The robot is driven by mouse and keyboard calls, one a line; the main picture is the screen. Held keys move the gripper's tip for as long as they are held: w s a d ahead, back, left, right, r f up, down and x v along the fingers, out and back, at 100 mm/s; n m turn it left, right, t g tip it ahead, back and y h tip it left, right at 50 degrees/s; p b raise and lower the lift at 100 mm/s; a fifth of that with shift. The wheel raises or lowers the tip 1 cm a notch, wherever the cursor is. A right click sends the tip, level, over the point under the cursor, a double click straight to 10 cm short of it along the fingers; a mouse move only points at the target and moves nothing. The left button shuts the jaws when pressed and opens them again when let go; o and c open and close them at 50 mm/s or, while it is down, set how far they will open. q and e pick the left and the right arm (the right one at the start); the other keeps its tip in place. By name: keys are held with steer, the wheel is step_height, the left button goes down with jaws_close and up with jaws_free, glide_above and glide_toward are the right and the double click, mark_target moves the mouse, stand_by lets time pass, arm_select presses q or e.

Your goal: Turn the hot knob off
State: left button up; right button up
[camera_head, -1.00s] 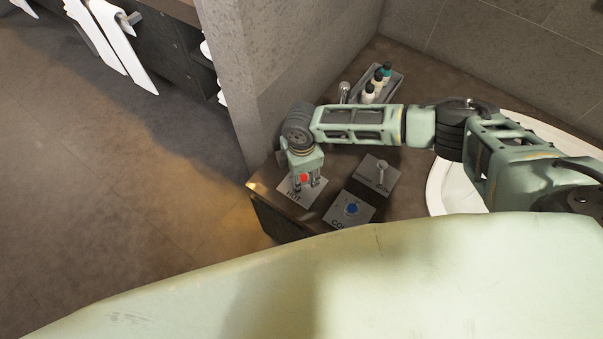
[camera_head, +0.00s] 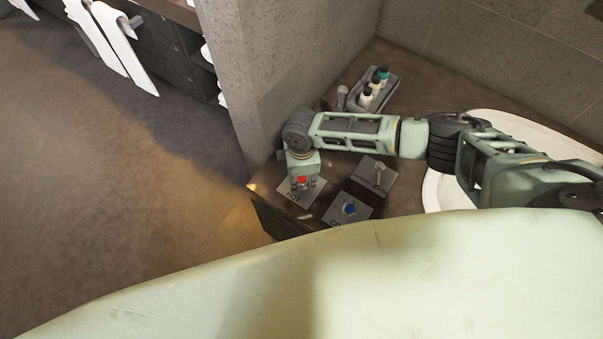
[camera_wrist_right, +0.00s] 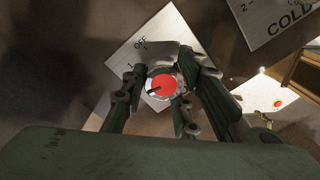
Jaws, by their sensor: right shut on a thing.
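The hot knob (camera_head: 302,180) has a red cap and stands on a pale plate marked HOT (camera_head: 292,195) on the vanity's left part. In the right wrist view the red knob (camera_wrist_right: 163,87) sits between the fingers, with a dark mark on its left side. The plate (camera_wrist_right: 139,43) there reads OFF and 1; the rest of its markings are hidden. My right gripper (camera_head: 302,184) points down over the plate and is shut on the knob. It also shows in the right wrist view (camera_wrist_right: 162,90), a finger on each side. My left gripper is out of view.
The cold plate with its blue knob (camera_head: 349,208) stands close to the right. A third plate with a lever (camera_head: 378,174) lies behind it. A bottle tray (camera_head: 391,92) is at the back, and a white basin (camera_head: 437,190) is right. A wall corner (camera_head: 240,100) rises on the left.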

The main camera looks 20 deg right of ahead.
steer(key=m+p, duration=0.3)
steer(key=shift+w+d+r+m, duration=0.15)
steer(key=shift+w+r+m, duration=0.2)
steer(key=shift+r+m, duration=0.05)
steer(key=m+p, duration=0.3)
steer(key=m, duration=0.1)
steer(key=shift+s+d+m, duration=0.1)
steer(key=shift+d+m, duration=0.05)
steer(key=shift+m, duration=0.15)
steer(key=m+p, duration=0.2)
steer(key=m, duration=0.2)
steer(key=shift+d+p, duration=0.15)
steer(key=shift+p, duration=0.25)
steer(key=shift+s+d+f+m+p, duration=0.1)
steer(key=shift+m+p, duration=0.2)
steer(key=shift+m, duration=0.45)
steer(key=shift+f+m+p, duration=0.1)
steer(key=shift+m+p, duration=0.2)
steer(key=shift+m, duration=0.45)
steer(key=o, duration=1)
steer(key=shift+s+d, duration=0.1)
